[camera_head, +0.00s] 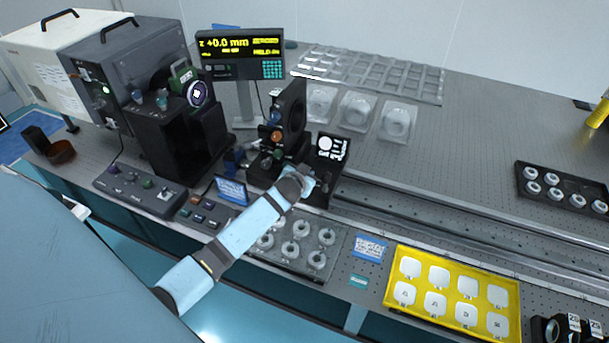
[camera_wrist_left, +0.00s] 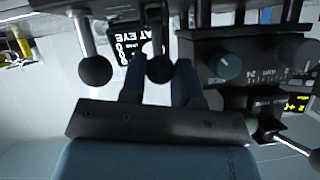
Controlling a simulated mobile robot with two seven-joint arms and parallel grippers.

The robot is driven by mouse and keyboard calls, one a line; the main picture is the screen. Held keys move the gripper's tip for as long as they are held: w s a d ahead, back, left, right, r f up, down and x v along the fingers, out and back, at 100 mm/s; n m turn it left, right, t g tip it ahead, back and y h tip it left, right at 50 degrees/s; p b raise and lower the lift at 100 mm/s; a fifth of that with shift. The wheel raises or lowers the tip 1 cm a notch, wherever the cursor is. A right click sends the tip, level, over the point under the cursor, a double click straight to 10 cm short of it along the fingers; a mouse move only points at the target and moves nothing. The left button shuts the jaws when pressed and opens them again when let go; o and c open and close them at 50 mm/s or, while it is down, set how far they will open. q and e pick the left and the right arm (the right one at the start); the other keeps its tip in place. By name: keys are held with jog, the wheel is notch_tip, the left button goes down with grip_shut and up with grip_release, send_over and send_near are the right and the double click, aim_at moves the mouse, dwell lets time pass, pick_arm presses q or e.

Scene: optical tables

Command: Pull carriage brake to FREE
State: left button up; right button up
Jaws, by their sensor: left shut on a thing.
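The black carriage (camera_head: 292,112) with its upright ring mount stands on the rail at the middle of the bench. My left gripper (camera_head: 303,181) is at its front, in front of the black panel with white lettering (camera_head: 330,149). In the left wrist view, my left gripper (camera_wrist_left: 162,82) is shut on a black ball knob (camera_wrist_left: 160,68) on a metal rod. Its fingers hide part of the knob. I cannot read a FREE mark beside it. A second ball-ended lever (camera_wrist_left: 95,70) shows to the left, apart from the fingers. My right gripper is out of view.
A display (camera_head: 240,52) reads "z +0.0 mm", with a small word that looks like HELD. A teal knob (camera_wrist_left: 225,66) is close right of the fingers. A clear tray of rings (camera_head: 296,243) lies below my arm, with a yellow tray (camera_head: 394,299) to its right.

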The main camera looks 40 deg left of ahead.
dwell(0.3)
pick_arm(q)
jog(key=o, duration=0.6)
jog(key=shift+o, duration=0.2)
jog(key=b+v, duration=0.1)
jog(key=v, duration=1.3)
jog(key=shift+f, duration=0.15)
